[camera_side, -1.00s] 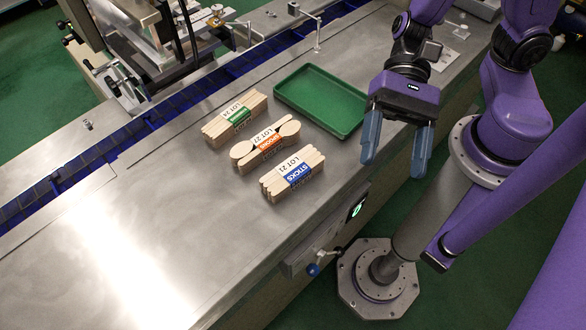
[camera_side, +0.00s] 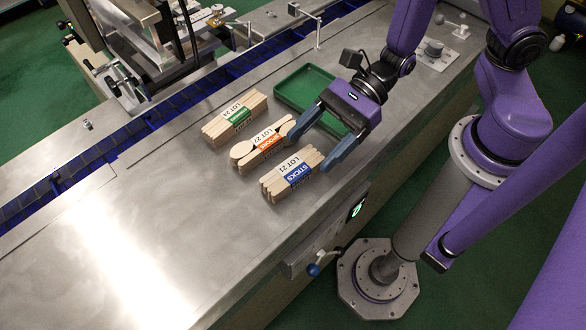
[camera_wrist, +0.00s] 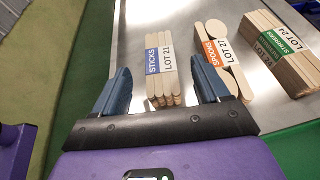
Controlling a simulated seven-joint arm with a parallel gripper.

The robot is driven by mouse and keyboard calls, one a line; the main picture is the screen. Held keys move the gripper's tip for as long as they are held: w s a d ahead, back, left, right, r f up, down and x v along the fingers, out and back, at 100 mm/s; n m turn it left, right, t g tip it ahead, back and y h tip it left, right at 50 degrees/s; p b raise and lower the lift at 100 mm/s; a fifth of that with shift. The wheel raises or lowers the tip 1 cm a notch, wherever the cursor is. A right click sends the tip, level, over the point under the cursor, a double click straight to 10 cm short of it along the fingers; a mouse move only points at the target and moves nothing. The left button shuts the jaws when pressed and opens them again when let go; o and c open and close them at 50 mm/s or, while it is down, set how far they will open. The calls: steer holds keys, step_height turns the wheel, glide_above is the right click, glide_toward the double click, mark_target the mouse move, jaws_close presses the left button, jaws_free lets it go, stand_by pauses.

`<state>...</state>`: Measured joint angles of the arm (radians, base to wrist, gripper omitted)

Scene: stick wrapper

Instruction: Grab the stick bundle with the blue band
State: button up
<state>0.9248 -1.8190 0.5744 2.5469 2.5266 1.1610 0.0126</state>
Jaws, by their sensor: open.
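The stick bundle with the blue band (camera_side: 292,175) lies on the steel table, nearest its front edge. Its label reads STICKS, LOT 21. My gripper (camera_side: 311,147) is open and empty, above the table at the right end of this bundle. In the wrist view, the blue-banded bundle (camera_wrist: 162,70) lies between and ahead of the two blue fingers of my gripper (camera_wrist: 163,87). The right finger is close to the gap between this bundle and the orange-banded one. I cannot tell the finger height exactly.
The orange-banded spoon bundle (camera_side: 264,146) lies just behind the blue-banded one, and the green-banded bundle (camera_side: 234,119) farther back. A green tray (camera_side: 290,88) stands behind my gripper. A blue conveyor (camera_side: 75,175) runs along the back. The table's left part is clear.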

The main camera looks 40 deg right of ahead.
mark_target(288, 171)
steer(key=x, duration=0.5)
steer(key=shift+a, duration=0.1)
steer(key=c, duration=1.1)
